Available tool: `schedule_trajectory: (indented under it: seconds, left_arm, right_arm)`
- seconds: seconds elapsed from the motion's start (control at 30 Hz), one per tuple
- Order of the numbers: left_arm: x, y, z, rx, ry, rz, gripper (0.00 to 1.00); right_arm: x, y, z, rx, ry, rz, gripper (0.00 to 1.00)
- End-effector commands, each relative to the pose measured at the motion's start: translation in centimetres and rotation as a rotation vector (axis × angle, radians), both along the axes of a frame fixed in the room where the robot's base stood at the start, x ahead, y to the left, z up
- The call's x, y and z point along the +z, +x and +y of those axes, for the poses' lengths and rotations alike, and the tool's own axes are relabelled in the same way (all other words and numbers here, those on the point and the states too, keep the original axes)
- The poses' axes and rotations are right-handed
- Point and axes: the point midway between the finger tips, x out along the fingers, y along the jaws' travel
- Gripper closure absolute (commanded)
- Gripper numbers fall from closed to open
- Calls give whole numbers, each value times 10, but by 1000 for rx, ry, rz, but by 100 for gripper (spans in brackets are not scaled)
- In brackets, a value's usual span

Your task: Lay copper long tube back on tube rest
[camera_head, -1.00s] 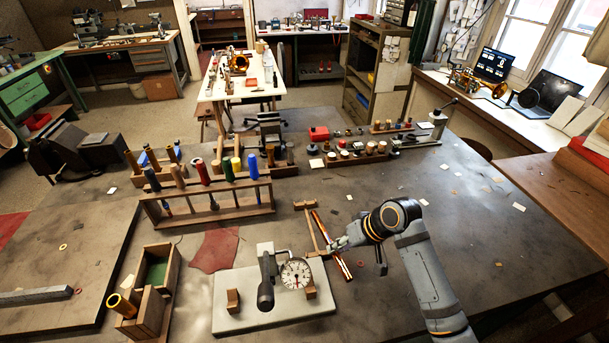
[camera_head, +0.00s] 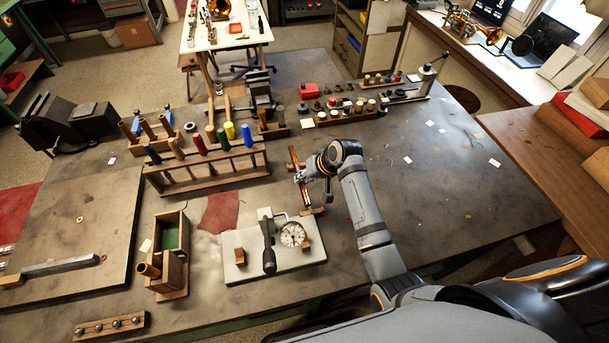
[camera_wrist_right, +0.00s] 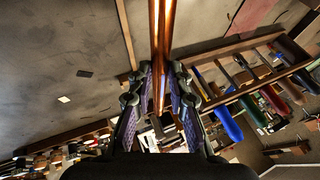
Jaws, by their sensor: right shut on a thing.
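The copper long tube (camera_wrist_right: 161,40) runs upright through the right wrist view, between the fingers of my right gripper (camera_wrist_right: 160,92). The gripper is shut on it. In the head view my right gripper (camera_head: 301,177) is at the wooden tube rest (camera_head: 313,211), with the tube roughly along the rest. The gripper hides part of both. A wooden rail (camera_wrist_right: 124,33) shows beside the tube in the wrist view. I cannot tell whether the tube touches the rest. My left gripper is out of view.
A wooden rack (camera_head: 205,180) with coloured-handled tools stands further left. Small parts racks (camera_head: 345,116) lie behind. The bench right of my arm (camera_head: 450,190) is mostly clear.

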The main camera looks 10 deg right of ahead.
Motion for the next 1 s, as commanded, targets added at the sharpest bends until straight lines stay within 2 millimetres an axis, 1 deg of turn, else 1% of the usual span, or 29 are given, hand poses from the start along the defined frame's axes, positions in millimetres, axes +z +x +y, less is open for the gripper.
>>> schedule_trajectory:
  seconds: [0.13, 0.2, 0.3, 0.53, 0.7, 1.0]
  left_arm:
    - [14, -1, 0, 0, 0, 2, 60]
    - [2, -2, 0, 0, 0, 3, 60]
    - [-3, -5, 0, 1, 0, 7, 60]
    - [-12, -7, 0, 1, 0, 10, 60]
    - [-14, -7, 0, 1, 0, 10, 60]
    - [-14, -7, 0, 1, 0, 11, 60]
  right_arm:
    - [5, -2, -1, 1, 6, -3, 100]
    - [-10, -2, -1, 1, 6, -4, 100]
    - [-22, -2, -1, 0, 6, -2, 100]
    - [-41, -2, -1, 1, 7, -3, 100]
    - [-47, -1, -1, 1, 6, -5, 100]
    - [-47, -1, -1, 1, 6, -5, 100]
